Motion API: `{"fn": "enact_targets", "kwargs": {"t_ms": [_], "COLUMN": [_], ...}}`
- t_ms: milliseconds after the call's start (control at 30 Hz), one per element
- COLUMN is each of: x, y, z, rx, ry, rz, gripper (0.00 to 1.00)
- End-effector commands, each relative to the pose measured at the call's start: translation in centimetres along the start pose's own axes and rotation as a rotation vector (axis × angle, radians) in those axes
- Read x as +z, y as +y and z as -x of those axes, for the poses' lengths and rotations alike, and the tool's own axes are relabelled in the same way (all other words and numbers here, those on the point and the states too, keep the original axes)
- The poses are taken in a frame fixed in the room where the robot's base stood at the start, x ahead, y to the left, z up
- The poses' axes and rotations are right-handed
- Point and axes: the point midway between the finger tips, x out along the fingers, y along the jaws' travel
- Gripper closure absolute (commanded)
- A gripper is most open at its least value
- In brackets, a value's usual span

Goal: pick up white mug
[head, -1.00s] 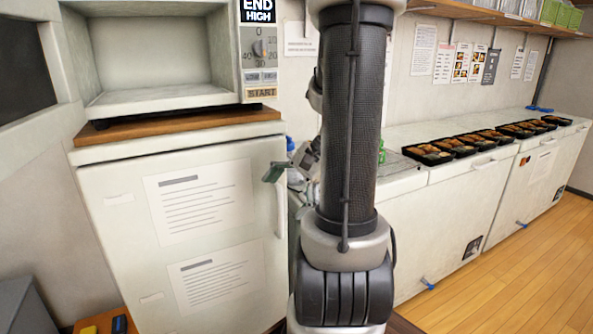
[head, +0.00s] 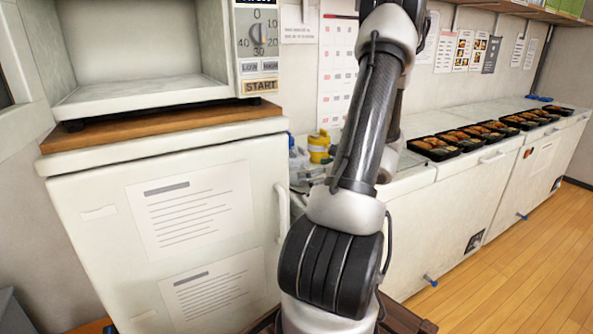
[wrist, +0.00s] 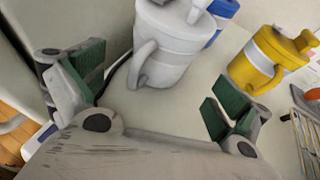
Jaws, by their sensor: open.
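The white mug (wrist: 172,50) stands upright on a pale surface at the top centre of the wrist view. It has a lid, and its handle points toward the lower left of that view. My gripper (wrist: 157,88) is open and empty, with its green-padded fingers apart on either side of the picture. The mug lies just beyond the fingertips, roughly between them but nearer the left finger. I cannot tell whether they touch. In the head view my arm hides most of this area, and I cannot make out the white mug clearly.
A yellow mug (wrist: 265,58) stands right of the white mug and also shows in the head view (head: 318,147). A blue item (wrist: 224,8) is close behind the white mug. A fridge (head: 90,200) stands at left. Bento trays (head: 436,149) line the freezers at right.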

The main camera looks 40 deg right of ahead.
Motion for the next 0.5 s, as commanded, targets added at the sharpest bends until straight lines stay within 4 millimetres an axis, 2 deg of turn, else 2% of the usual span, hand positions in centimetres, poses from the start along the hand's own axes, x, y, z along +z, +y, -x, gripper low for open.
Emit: {"fn": "enact_targets", "kwargs": {"t_ms": [167,400,500], "x": [0.0,0.1,0.1], "y": [0.0,-0.2,-0.2], "z": [-1.8,-5.5,-6.2], "rx": [0.003,0.005,0.004], "ry": [0.002,0.002,0.003], "rz": [0.002,0.003,0.003], "gripper": [0.00,0.00,0.00]}}
